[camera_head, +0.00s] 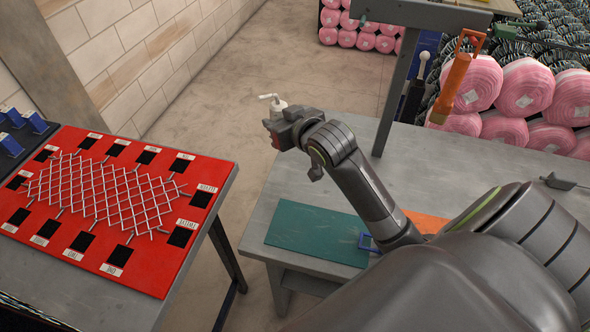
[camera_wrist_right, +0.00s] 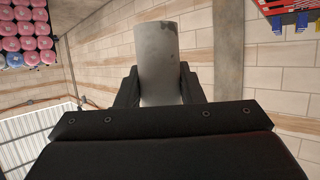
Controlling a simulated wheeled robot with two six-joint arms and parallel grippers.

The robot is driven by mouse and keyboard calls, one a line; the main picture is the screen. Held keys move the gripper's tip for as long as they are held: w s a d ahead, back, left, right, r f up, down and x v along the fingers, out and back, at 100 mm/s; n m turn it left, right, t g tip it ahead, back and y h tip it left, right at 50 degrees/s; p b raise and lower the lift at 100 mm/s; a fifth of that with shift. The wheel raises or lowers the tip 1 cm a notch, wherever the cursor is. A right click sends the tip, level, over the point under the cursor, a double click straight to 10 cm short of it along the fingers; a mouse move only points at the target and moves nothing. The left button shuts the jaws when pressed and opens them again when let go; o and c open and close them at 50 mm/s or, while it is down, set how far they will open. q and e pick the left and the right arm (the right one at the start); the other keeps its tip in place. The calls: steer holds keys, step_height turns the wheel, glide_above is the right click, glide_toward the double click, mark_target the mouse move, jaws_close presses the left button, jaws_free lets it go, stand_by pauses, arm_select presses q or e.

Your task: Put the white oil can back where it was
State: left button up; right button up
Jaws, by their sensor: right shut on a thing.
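The white oil can (camera_head: 277,104) shows in the head view just beyond my right gripper (camera_head: 277,128), with its spout pointing left. My right gripper is shut on the can's body and holds it over the far left part of the grey workbench. In the right wrist view the can's pale, stained cylinder (camera_wrist_right: 159,65) stands between the two black fingers (camera_wrist_right: 159,88). Most of the can's body is hidden behind the gripper in the head view. My left gripper is not in view.
A green mat (camera_head: 315,234) lies on the grey workbench (camera_head: 290,185), with a blue-handled tool (camera_head: 368,243) and an orange mat (camera_head: 428,222) beside it. A dark upright post (camera_head: 396,90) stands right of the gripper. A red board with wire mesh (camera_head: 100,265) lies on the left table.

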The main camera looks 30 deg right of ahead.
steer(key=d+f, duration=0.1)
steer(key=f, duration=0.2)
steer(key=s+d+f, duration=0.1)
steer(key=f, duration=0.2)
steer(key=d+f, duration=0.1)
steer(key=f, duration=0.2)
steer(key=shift+s+d+f, duration=0.15)
steer(key=shift+s+f, duration=0.05)
steer(key=shift+f, duration=0.35)
step_height(320, 180, down, 4)
steer(key=shift+r, duration=0.1)
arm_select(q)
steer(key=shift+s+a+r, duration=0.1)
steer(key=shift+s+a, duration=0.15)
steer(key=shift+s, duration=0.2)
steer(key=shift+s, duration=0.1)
arm_select(e)
steer(key=o, duration=1.1)
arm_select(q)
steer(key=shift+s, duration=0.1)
